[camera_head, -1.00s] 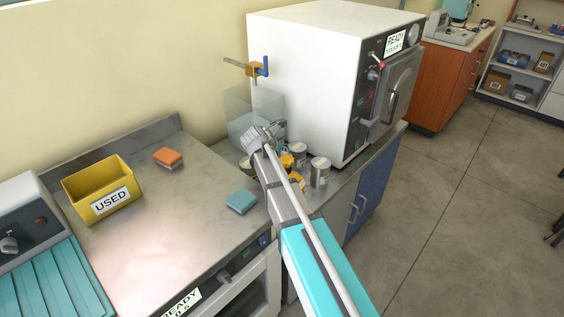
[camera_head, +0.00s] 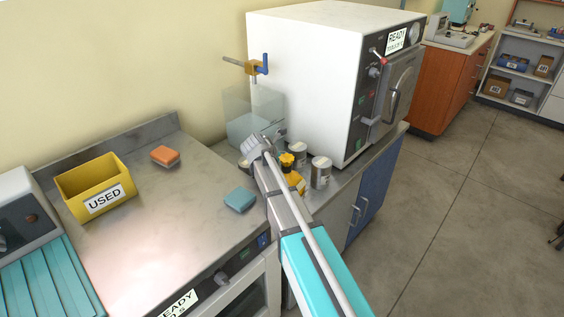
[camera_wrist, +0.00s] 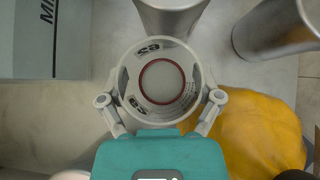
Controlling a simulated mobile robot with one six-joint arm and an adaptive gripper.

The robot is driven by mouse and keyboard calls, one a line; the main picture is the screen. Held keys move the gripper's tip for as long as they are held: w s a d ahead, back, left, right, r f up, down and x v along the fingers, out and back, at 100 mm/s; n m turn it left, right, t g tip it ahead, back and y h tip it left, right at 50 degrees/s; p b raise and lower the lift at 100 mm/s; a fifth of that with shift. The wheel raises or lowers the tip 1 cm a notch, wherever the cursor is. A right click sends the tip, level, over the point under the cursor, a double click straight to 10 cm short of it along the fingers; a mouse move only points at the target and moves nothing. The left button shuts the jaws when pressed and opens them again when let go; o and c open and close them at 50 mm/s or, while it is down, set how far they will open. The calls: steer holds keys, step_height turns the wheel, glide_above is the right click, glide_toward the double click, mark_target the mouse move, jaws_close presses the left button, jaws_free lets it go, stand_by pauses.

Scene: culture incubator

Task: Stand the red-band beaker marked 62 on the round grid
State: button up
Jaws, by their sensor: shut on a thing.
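My gripper (camera_wrist: 162,95) is shut on a beaker (camera_wrist: 124,72), seen from above in the wrist view. The beaker is round and pale with a red ring inside it, and dark digits that look like 62 show around its wall. One finger lies on each side of it. In the head view my gripper (camera_head: 262,149) is over the counter in front of the white steriliser, and the beaker cannot be made out there. I cannot tell whether its base touches the surface below. I cannot make out the round grid in either view.
Metal canisters (camera_head: 320,174) and yellow items (camera_head: 287,160) crowd around my gripper. In the wrist view a metal cylinder (camera_wrist: 268,32) and a yellow bulky thing (camera_wrist: 262,130) are close by. The white steriliser (camera_head: 305,75) stands behind. The steel bench at left has free room around a yellow bin (camera_head: 80,181).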

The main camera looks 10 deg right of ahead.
steer(key=shift+f, duration=0.2)
steer(key=o, duration=0.9)
steer(key=shift+r, duration=0.2)
steer(key=shift+r, duration=0.15)
steer(key=shift+s+a+r+p, duration=0.35)
steer(key=shift+r+p, duration=0.1)
steer(key=shift+p, duration=0.1)
steer(key=p+v, duration=0.7)
steer(key=v, duration=0.3)
steer(key=shift+a, duration=0.25)
steer(key=shift+r, duration=0.15)
